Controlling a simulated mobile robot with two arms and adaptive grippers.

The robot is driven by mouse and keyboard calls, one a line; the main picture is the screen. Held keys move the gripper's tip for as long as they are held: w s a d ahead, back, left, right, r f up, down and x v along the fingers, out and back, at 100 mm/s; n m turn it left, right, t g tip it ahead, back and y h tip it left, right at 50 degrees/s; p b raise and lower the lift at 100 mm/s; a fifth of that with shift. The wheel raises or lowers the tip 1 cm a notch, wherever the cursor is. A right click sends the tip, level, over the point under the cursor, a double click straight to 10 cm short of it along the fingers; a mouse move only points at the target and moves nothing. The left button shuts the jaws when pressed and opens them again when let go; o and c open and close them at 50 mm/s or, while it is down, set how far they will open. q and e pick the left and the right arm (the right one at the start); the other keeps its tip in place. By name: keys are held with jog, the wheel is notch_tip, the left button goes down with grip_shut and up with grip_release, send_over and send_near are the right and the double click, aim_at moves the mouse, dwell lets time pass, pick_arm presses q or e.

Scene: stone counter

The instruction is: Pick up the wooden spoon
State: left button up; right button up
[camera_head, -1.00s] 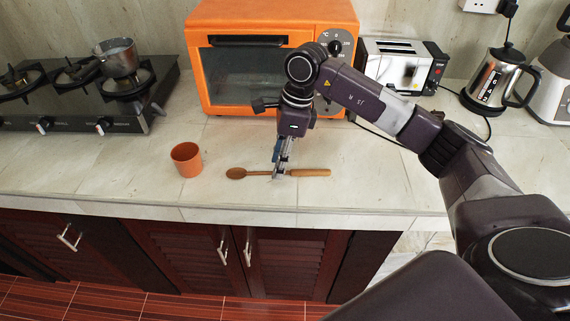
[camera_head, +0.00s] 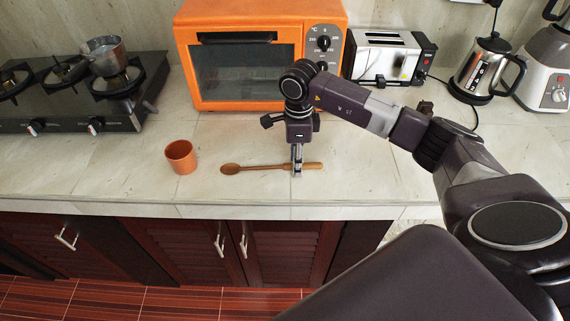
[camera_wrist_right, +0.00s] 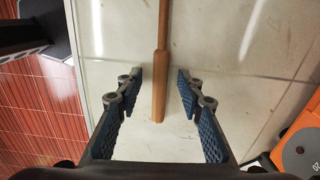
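The wooden spoon (camera_head: 262,168) lies flat on the stone counter, its bowl to the left and its thicker handle to the right. My right gripper (camera_head: 297,172) points down at the handle in the head view. In the right wrist view my right gripper (camera_wrist_right: 158,88) is open, with one blue-padded finger on each side of the spoon handle (camera_wrist_right: 159,90). Clear gaps show between the handle and both fingers. My left gripper is in neither view.
An orange cup (camera_head: 181,158) stands left of the spoon. An orange toaster oven (camera_head: 245,72) is behind, with a toaster (camera_head: 385,58) and kettle (camera_head: 487,70) to its right. A stove (camera_head: 70,95) is at left. The counter's front edge (camera_head: 200,210) is close.

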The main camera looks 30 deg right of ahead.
jog(key=shift+c, duration=0.2)
grip_shut()
